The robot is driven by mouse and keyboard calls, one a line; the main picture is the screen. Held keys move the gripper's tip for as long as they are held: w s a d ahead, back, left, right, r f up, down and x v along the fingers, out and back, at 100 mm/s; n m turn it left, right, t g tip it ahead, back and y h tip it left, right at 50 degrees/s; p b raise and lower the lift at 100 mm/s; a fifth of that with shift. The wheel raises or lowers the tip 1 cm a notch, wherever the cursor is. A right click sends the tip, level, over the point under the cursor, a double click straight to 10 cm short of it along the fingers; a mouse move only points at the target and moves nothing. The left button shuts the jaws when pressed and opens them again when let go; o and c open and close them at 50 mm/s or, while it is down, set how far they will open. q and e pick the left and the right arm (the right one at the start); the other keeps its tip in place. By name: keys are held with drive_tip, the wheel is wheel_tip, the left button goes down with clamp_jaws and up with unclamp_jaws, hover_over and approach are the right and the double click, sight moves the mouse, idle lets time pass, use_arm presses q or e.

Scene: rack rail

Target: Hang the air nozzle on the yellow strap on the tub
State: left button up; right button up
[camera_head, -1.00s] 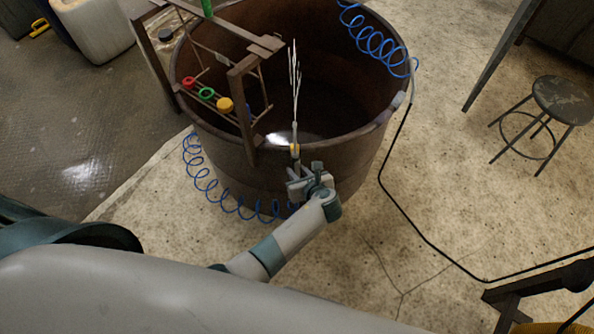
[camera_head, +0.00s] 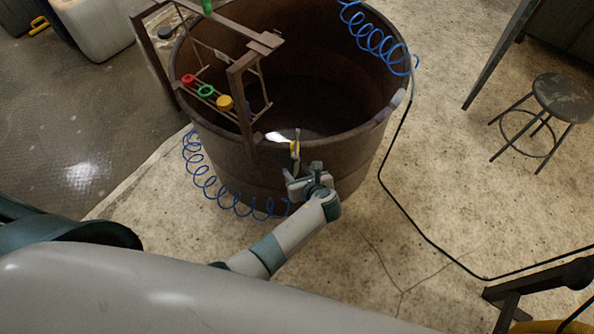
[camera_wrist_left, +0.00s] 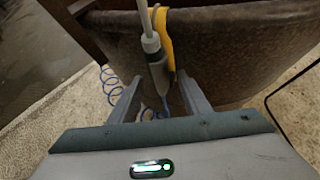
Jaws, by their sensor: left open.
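The air nozzle (camera_wrist_left: 158,68) has a grey body and a pale tip pointing up. In the left wrist view it stands upright against the tub's outer wall, overlapping the yellow strap (camera_wrist_left: 169,45). Whether it passes through the strap's loop I cannot tell. The strap (camera_head: 293,148) also shows small at the tub's near rim in the head view. The brown tub (camera_head: 225,152) is round and open. My left gripper (camera_wrist_left: 160,90) is open, its fingers on either side of the nozzle's lower end, with no clear contact. My right gripper is not in view.
A blue coiled hose (camera_head: 215,190) hangs outside the tub's near left side. A wooden frame (camera_head: 240,85) with coloured rings straddles the left rim. Another blue coil (camera_head: 372,40) hangs at the far rim. A stool (camera_head: 560,98) stands right; floor between is mostly clear.

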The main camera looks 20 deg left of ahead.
use_arm(q)
drive_tip(key=shift+d+r, duration=0.1)
drive_tip(key=v, duration=1.2)
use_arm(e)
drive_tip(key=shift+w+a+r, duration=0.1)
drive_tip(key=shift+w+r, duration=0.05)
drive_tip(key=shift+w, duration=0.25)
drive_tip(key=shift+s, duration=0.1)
